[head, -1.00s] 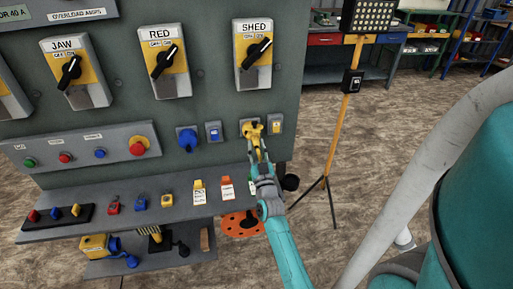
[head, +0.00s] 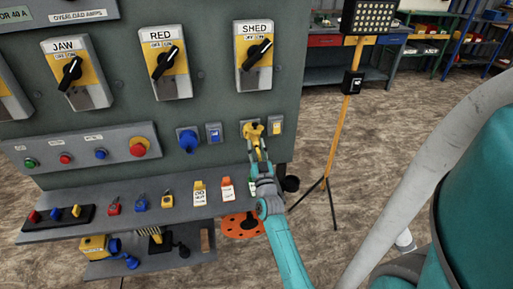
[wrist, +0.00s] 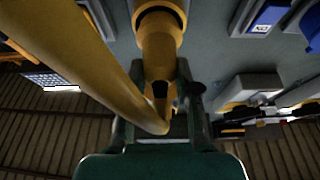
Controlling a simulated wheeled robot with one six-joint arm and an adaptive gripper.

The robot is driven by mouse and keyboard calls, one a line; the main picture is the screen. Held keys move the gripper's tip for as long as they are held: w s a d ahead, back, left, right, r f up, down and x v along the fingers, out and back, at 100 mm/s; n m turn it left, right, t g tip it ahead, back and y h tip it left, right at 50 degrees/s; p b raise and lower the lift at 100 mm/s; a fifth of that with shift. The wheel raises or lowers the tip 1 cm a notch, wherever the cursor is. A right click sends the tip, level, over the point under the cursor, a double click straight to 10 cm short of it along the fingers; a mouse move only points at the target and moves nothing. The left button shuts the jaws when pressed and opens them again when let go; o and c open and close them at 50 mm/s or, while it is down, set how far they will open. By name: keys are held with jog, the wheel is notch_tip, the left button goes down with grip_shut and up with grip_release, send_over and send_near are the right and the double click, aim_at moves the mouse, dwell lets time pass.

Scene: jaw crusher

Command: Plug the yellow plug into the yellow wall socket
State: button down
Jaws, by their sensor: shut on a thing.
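The yellow plug (wrist: 158,62) is between the fingers of my gripper (wrist: 162,112), which is shut on it. Its thick yellow cable (wrist: 85,50) loops across the left of the wrist view. The plug's front end meets the round yellow wall socket (wrist: 160,14), in line with it; I cannot tell how deep it sits. In the head view my gripper (head: 258,153) reaches up to the panel from below, and the yellow plug (head: 255,138) largely covers the yellow socket (head: 249,127).
A blue socket (head: 188,139) and a blue switch (head: 213,132) are to the left, a yellow switch (head: 276,125) close to the right. The grey shelf (head: 140,214) below holds padlocks and tags. A yellow lamp stand (head: 343,130) stands to the right on open floor.

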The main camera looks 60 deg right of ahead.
jog(key=shift+w+d, duration=0.35)
jog(key=shift+d, duration=0.05)
jog(key=c, duration=0.7)
grip_release()
jog(key=shift+c, duration=0.2)
jog(key=s+a, duration=0.5)
jog(key=a, duration=0.1)
jog(key=shift+s+a, duration=0.4)
dwell(0.7)
dwell(0.5)
